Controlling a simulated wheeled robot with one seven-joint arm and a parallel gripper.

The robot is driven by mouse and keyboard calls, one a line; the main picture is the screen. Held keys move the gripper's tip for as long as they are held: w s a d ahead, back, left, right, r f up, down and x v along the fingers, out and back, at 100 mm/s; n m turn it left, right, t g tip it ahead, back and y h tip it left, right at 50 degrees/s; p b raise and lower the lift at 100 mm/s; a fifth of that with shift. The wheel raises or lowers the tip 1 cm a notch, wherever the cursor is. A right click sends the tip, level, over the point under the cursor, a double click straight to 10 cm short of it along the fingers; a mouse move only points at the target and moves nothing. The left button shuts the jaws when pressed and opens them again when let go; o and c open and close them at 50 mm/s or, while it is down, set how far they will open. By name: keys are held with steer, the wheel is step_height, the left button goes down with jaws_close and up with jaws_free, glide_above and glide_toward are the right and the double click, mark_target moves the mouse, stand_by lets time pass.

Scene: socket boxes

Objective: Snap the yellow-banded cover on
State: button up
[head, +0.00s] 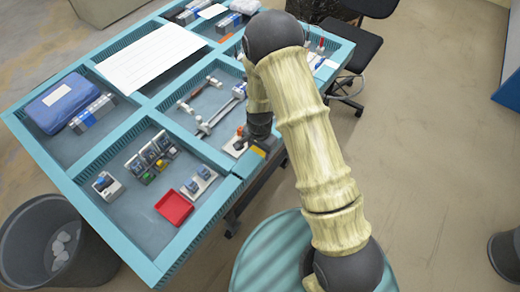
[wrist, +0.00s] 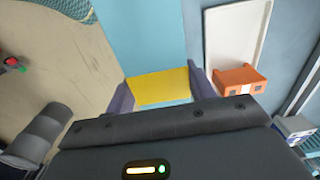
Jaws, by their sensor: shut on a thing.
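The yellow-banded cover (wrist: 160,87) is between the two fingers of my gripper (wrist: 161,80) in the wrist view, and the gripper is shut on it. In the head view the cover's yellow (head: 259,152) shows beside my dark gripper (head: 258,130), at the table's right edge. To its right in the wrist view is an orange box (wrist: 240,81) with small light openings, at the end of a white plate (wrist: 236,35). The cover is apart from this box. In the head view my gripper partly hides this spot.
The blue table (head: 100,222) has divided compartments with raised rims. A red tray (head: 174,208), a white plate with sockets (head: 199,183) and a row of socket boxes (head: 151,158) lie in the near compartment. A blue case (head: 62,103) is at left. A bin (head: 30,250) stands on the floor.

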steer(key=shift+f, duration=0.2)
steer(key=o, duration=1.9)
steer(key=shift+r+p, duration=2.75)
steer(key=shift+r, duration=1.1)
